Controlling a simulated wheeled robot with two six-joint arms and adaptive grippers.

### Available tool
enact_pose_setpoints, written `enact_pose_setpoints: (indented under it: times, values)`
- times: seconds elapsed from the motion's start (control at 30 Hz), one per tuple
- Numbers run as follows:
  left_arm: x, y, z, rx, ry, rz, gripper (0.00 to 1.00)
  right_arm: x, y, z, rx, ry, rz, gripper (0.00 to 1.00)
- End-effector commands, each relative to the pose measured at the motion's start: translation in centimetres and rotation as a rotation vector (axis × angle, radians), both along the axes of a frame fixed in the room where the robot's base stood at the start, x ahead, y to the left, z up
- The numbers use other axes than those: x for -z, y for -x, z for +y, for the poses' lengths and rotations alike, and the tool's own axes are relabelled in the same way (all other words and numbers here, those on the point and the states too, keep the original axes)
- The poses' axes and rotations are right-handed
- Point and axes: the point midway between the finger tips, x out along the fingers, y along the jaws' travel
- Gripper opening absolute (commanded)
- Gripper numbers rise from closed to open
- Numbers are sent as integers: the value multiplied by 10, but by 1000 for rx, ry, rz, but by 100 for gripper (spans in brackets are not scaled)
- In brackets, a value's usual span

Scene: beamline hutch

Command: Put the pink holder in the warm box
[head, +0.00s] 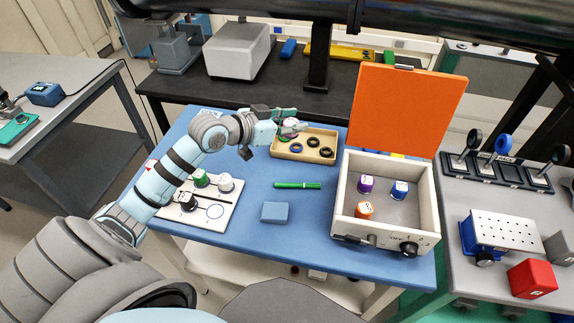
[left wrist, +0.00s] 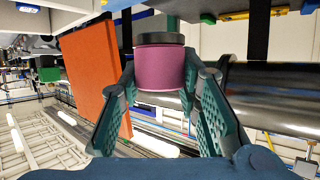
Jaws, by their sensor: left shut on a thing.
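A pink holder (left wrist: 160,65) with a dark cap is between the fingers of my left gripper (left wrist: 165,85) in the left wrist view. In the head view my left gripper (head: 290,121) is shut on it above the back of the blue table, over the tan tray; little of the holder shows there. The warm box (head: 385,238) is the pale box at the table's right, with its orange lid (head: 405,108) raised open. Inside stand a purple holder (head: 366,184), a blue holder (head: 400,189) and an orange holder (head: 365,210). My gripper is left of the box and apart from it. My right gripper is not in view.
A tan tray (head: 327,160) with dark and blue rings lies below my left gripper. A green pen (head: 297,185) and a blue block (head: 275,212) lie left of the box. A white board (head: 180,222) with several holders is at left. The box floor has bare room between its holders.

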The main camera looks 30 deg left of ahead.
Motion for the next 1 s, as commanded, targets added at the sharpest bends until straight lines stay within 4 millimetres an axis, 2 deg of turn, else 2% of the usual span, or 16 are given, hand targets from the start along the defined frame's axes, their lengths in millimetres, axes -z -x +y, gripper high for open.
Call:
enact_pose_setpoints:
  times: [0.03, 0.2, 0.37, 0.53, 0.63, 0.97, 1.0]
  values:
    - [27, 1, -1, -1, 6, 6, 1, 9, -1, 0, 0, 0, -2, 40]
    - [90, 1, -1, 2, 3, 3, 1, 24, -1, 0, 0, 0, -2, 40]
    - [116, 0, -2, 4, 1, 1, 1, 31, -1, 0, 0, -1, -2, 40]
    - [150, 0, -2, 4, 0, 1, 1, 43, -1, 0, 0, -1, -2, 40]
    - [158, 0, -1, 4, 0, -1, 1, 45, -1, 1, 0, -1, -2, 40]
    - [160, 0, -1, 5, -2, -2, 1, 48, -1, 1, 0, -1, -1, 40]
    - [160, 0, -1, 5, -2, -2, 35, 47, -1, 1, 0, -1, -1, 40]
